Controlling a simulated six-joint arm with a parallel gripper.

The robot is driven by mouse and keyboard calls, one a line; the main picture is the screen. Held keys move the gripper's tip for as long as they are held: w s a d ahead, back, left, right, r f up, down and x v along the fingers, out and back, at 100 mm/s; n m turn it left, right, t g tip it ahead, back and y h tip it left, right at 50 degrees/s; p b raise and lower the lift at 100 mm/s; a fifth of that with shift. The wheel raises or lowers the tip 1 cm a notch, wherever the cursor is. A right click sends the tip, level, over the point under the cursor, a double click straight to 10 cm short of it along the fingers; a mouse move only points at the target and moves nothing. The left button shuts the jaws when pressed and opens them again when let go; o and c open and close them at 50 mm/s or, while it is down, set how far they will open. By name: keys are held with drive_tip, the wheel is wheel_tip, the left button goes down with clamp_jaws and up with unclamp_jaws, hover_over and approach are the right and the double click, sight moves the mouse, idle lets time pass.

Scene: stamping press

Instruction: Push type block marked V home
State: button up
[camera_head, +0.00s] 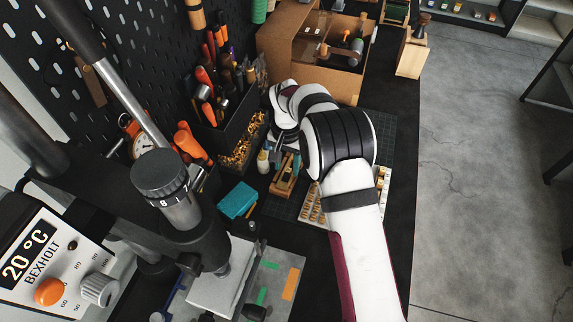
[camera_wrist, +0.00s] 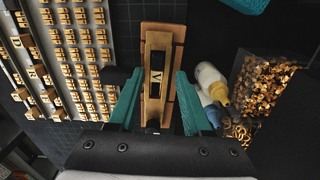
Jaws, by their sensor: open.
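The type block marked V (camera_wrist: 156,77) lies in the slot of a long wood and brass-coloured holder (camera_wrist: 152,33) in the wrist view. Its letter faces up at the camera. I cannot tell how deep it sits or whether it touches the slot's end. My gripper (camera_wrist: 159,75) is open, with one teal finger on each side of the holder and nothing held between them. I cannot tell its height above the holder. In the head view the holder (camera_head: 284,181) is partly visible below my wrist, and the block cannot be made out.
A tray of brass type (camera_wrist: 75,40) is left of the holder. Small bottles (camera_wrist: 211,82) and a bin of brass pieces (camera_wrist: 272,85) stand close on its right. A teal block (camera_head: 238,201) and the press (camera_head: 165,185) are lower left in the head view.

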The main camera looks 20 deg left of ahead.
wheel_tip(320, 180, up, 6)
drive_tip(key=shift+r, duration=0.25)
idle(0.4)
drive_tip(key=s+d+r+m+y, duration=0.1)
drive_tip(key=s+d+r+m, duration=0.2)
drive_tip(key=s+d+r, duration=1.25)
drive_tip(key=s+d+f, duration=0.2)
drive_tip(key=s+d, duration=0.1)
drive_tip(key=s, duration=0.5)
drive_tip(key=s+d+f+m, duration=0.1)
drive_tip(key=s+d+f, duration=0.1)
drive_tip(key=s, duration=0.5)
drive_tip(key=shift+s+d+f+m+y, duration=0.2)
drive_tip(key=shift+s+d+m+y, duration=0.15)
drive_tip(key=shift+d, duration=0.3)
